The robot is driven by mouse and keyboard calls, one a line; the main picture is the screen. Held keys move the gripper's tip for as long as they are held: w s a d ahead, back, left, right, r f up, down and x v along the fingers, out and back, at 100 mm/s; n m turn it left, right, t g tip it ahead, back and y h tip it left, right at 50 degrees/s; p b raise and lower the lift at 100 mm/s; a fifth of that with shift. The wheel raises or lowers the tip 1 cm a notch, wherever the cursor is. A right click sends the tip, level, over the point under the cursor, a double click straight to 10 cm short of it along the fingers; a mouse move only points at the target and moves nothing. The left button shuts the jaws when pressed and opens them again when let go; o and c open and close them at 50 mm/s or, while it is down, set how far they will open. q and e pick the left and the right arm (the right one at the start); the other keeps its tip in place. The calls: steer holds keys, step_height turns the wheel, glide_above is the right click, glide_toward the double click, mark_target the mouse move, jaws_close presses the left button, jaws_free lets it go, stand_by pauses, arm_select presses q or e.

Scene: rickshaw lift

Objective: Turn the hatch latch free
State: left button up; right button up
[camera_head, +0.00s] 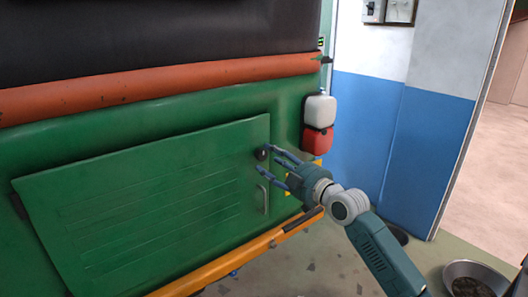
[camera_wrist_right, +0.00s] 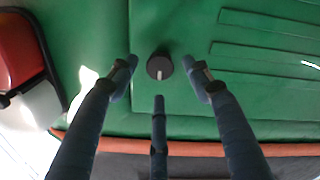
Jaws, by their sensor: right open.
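The hatch latch (camera_head: 261,154) is a small dark round knob near the upper right corner of the green hatch (camera_head: 140,200). In the right wrist view the latch (camera_wrist_right: 159,67) shows a light bar on its face, pointing toward the lower edge of the picture. My right gripper (camera_head: 268,160) is open in front of the latch. In the wrist view its fingers (camera_wrist_right: 160,85) spread around the latch's place in the picture, with clear gaps and no visible contact. The hatch appears closed against the green body. My left gripper is not in view.
A pale handle (camera_head: 264,199) sits below the latch. White and red containers (camera_head: 319,124) hang right of the hatch. A yellow-orange bar (camera_head: 240,250) runs below it. A blue and white wall (camera_head: 405,140) stands to the right, and a metal bowl (camera_head: 474,278) lies on the floor.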

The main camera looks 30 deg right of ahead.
mark_target(263, 155)
steer(key=shift+w+a+p, duration=0.15)
steer(key=shift+w+p, duration=0.25)
steer(key=shift+w, duration=1.5)
steer(key=c, duration=1.2)
steer(key=shift+o, duration=0.2)
